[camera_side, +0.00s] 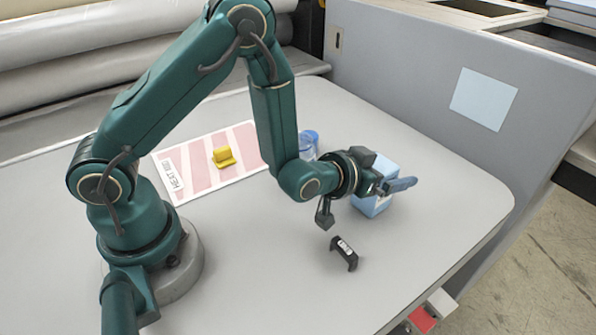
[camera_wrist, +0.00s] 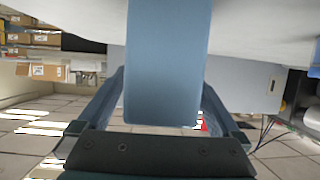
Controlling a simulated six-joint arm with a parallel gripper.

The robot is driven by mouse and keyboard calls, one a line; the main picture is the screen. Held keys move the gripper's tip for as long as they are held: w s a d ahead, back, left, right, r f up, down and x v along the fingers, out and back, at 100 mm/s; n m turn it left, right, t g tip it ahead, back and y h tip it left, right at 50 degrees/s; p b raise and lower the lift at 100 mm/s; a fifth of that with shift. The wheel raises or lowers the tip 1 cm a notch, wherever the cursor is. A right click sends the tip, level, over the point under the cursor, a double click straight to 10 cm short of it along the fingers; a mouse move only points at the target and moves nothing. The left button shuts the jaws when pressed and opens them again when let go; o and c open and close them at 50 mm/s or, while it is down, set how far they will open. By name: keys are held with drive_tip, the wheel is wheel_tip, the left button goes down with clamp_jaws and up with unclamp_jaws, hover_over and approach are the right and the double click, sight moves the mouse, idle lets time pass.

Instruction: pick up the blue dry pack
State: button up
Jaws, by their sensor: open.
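The blue dry pack (camera_side: 372,208) stands on the grey table right of the middle in the side view, partly covered by my gripper (camera_side: 394,185). In the wrist view the blue pack (camera_wrist: 167,60) fills the middle, between the two fingers of my gripper (camera_wrist: 163,88). The fingers are open, one on each side of the pack. A gap shows beside the lower part of each finger; I cannot tell whether the tips touch it.
A black clip-like part (camera_side: 344,253) lies in front of my gripper. A blue-topped clear container (camera_side: 308,143) stands behind my wrist. A yellow piece (camera_side: 223,157) sits on a pink-striped mat (camera_side: 199,172). A grey panel (camera_side: 425,75) bounds the table's back right.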

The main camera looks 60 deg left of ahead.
drive_tip(key=c, duration=1.5)
clamp_jaws()
drive_tip(key=shift+r, duration=0.15)
